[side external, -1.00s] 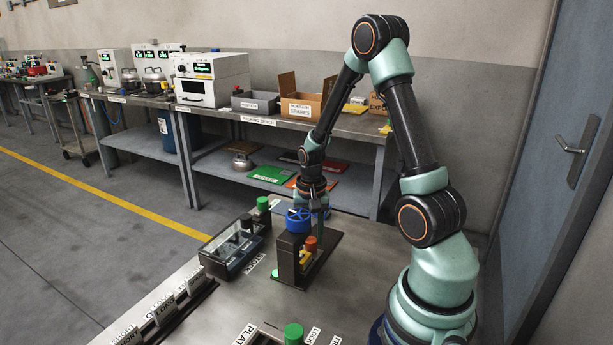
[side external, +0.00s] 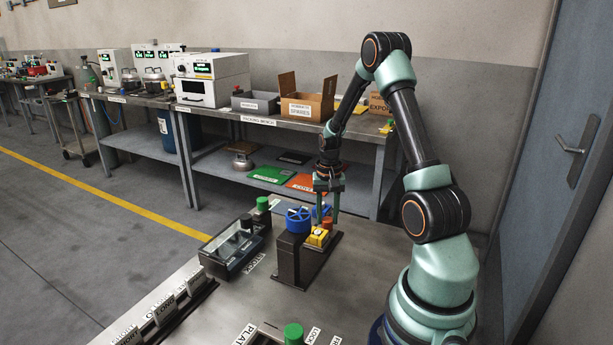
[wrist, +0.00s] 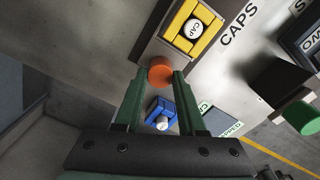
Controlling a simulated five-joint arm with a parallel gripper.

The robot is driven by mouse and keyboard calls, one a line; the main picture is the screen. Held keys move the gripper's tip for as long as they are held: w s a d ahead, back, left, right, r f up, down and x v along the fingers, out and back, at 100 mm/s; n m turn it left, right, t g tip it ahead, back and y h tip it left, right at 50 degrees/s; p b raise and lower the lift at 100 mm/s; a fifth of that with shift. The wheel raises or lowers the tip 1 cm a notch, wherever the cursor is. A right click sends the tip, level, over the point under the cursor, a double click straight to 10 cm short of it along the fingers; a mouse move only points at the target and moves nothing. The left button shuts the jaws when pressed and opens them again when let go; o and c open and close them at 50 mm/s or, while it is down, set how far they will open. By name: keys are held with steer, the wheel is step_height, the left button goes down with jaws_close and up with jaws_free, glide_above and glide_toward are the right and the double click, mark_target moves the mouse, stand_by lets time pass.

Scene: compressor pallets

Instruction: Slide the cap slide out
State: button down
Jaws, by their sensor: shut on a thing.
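The cap slide carries a yellow holder with a round white cap marked CAP; the holder (side external: 318,237) sits beside the dark upright housing (side external: 292,257) on the bench. In the wrist view, the yellow holder (wrist: 193,32) lies in the slide's dark tray (wrist: 148,50). An orange knob (wrist: 161,72) stands at the tray's end. My gripper (wrist: 160,78) is shut on this knob, one green finger on each side. In the side view my gripper (side external: 328,215) points down at the slide's far end, and its fingers partly hide the knob.
A blue holder with a white cap (wrist: 161,114) shows between my fingers. A green knob (wrist: 301,118) is at the right. The bench right of the slide is clear.

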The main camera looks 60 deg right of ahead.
steer(key=shift+d, duration=0.35)
steer(key=c, duration=0.5)
jaws_free()
steer(key=shift+a, duration=0.1)
step_height(320, 180, up, 12)
steer(key=w+a+r+n+t+h, duration=0.1)
steer(key=a+r+n, duration=0.25)
steer(key=a, duration=0.25)
steer(key=w+a+r+n+t, duration=0.1)
steer(key=w+a+r+n, duration=0.1)
steer(key=a+r, duration=0.35)
steer(key=s+a+n+t, duration=0.1)
steer(key=s+a+n, duration=0.1)
steer(key=a, duration=0.6)
steer(key=s+a+r+n+t+y, duration=0.1)
steer(key=s+a+n+t, duration=0.1)
steer(key=a+n, duration=0.3)
steer(key=a, duration=0.4)
steer(key=shift+s+a+t, duration=0.25)
steer(key=shift+s+t, duration=0.05)
